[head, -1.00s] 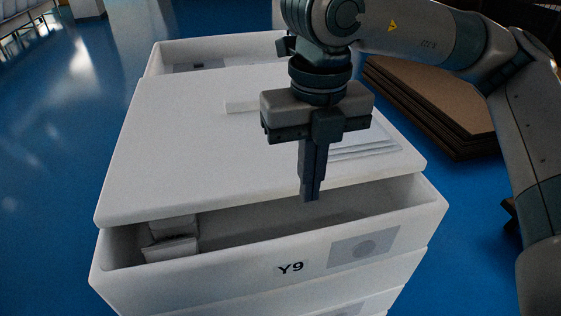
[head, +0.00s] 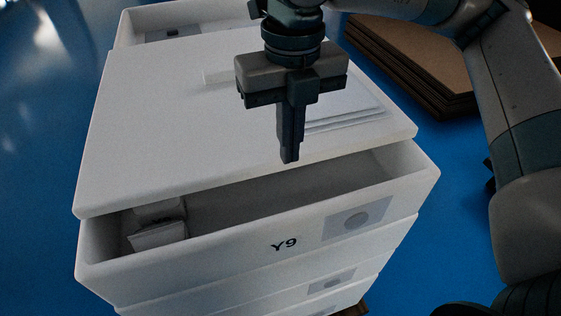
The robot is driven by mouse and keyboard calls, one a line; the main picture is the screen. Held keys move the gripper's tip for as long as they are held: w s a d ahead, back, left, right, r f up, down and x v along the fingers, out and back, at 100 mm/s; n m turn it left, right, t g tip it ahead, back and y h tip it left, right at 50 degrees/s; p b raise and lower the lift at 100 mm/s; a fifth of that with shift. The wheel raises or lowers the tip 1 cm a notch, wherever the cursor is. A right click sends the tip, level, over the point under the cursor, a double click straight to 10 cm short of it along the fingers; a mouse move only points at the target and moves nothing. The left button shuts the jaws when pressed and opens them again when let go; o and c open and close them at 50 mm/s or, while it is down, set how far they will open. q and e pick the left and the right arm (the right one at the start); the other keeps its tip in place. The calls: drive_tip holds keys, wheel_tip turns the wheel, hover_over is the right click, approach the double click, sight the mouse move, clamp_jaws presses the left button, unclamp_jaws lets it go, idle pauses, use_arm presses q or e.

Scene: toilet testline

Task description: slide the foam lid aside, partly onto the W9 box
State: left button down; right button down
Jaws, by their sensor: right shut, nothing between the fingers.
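The white foam lid (head: 150,120) lies askew on the open Y9 box (head: 200,250). It is shifted toward the back, so the front strip of the Y9 box is uncovered. Its far part reaches the white box behind (head: 128,30); I cannot read a label on that box, so I cannot tell that it is the W9 box. My right gripper (head: 290,160) is shut and empty, pointing down at the lid's front edge, over the box opening. I cannot tell whether it touches the lid. My left gripper is not in view.
White packets (head: 158,225) lie inside the front left of the Y9 box. More white boxes (head: 330,280) are stacked beneath it. Brown flat boards (head: 410,70) are piled on the blue floor at the back right. Floor at the left is clear.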

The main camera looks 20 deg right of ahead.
sight(281, 165)
drive_tip(key=shift+w+f+p, duration=0.65)
drive_tip(key=shift+f+p, duration=0.4)
drive_tip(key=shift+f, duration=0.45)
drive_tip(key=shift+w+f+p, duration=0.6)
drive_tip(key=shift+f+p, duration=0.4)
drive_tip(key=shift+f, duration=0.45)
drive_tip(key=shift+w+f+p, duration=0.65)
drive_tip(key=shift+f+p, duration=0.4)
drive_tip(key=shift+f, duration=0.45)
